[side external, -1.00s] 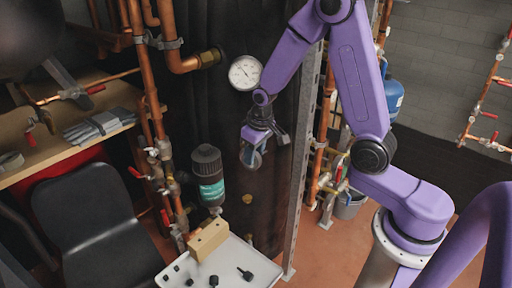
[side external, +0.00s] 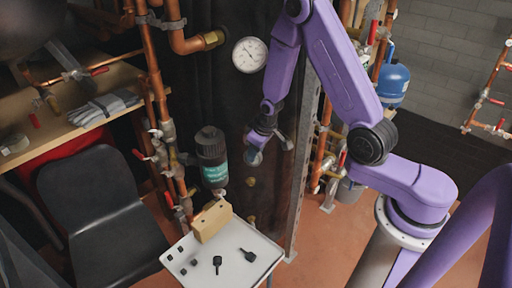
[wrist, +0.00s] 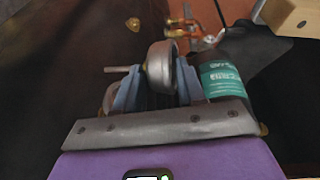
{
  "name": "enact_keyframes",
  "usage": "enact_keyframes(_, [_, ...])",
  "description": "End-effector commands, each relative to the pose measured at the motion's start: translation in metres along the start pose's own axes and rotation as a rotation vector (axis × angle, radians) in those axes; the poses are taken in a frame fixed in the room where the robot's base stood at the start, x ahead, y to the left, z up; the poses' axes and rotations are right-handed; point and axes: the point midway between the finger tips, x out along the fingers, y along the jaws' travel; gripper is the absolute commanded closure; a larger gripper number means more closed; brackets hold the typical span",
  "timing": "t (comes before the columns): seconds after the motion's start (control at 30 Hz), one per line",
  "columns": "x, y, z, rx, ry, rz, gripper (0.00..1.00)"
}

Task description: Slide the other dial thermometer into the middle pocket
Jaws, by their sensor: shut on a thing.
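My gripper (wrist: 152,95) is shut on a dial thermometer (wrist: 160,68), with its blue fingers on either side of the round metal case. In the wrist view its thin stem points left towards the dark tank jacket (wrist: 50,80), and the tip looks clear of it. In the side view the held thermometer (side external: 254,157) is close to the tank front. A brass pocket (side external: 250,182) shows just below it, with another brass fitting (side external: 250,219) lower down. One brass pocket (wrist: 133,24) shows in the wrist view. A white-faced dial (side external: 249,54) sits high on the tank.
A black canister with a teal label (side external: 211,157) stands close left of my gripper. Below are a white tray table (side external: 230,277) with small black parts and a wooden block (side external: 212,221). Copper pipes (side external: 147,70) run at left; a grey metal upright (side external: 303,160) stands at right.

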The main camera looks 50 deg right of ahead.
Motion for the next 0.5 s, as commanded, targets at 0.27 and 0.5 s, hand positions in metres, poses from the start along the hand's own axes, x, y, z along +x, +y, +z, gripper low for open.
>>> enact_keyframes(0.27, [0.014,0.002,0.002,-0.025,0.019,-0.001,1.00])
enact_keyframes(0.5, [0.023,0.003,0.003,-0.042,0.031,-0.001,1.00])
